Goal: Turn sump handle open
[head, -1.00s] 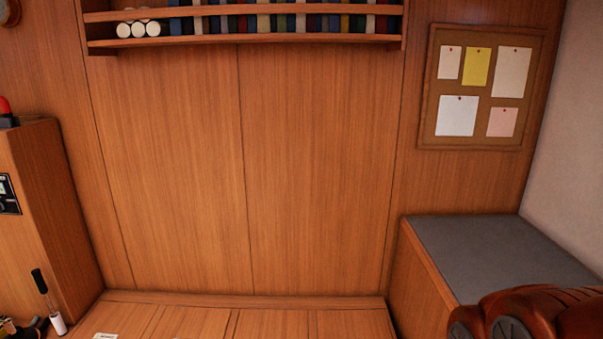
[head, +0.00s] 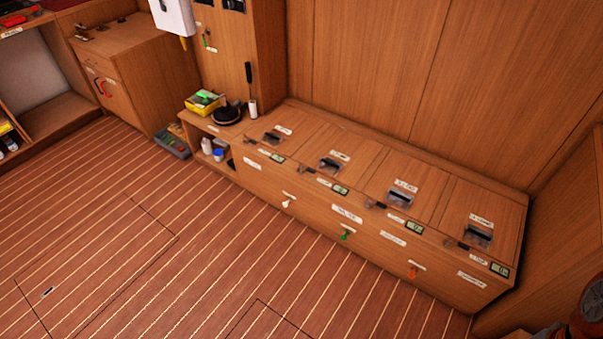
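The long wooden bench in the head view has a row of small coloured handles on its front: a white one (head: 287,203), a green one (head: 345,235) and an orange one (head: 413,271). Each has a white label near it, too small to read, so I cannot tell which is the sump handle, or whether it is among them. Another green handle (head: 207,40) hangs on the tall cabinet, and red handles (head: 101,87) show on the far left cabinet. My gripper is not in view; only a reddish part of my arm shows at the lower right corner.
The bench top (head: 365,160) carries several dark latches and small displays. A grey-green case (head: 172,141) lies on the floor. The striped floor (head: 150,240) before the bench is mostly clear.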

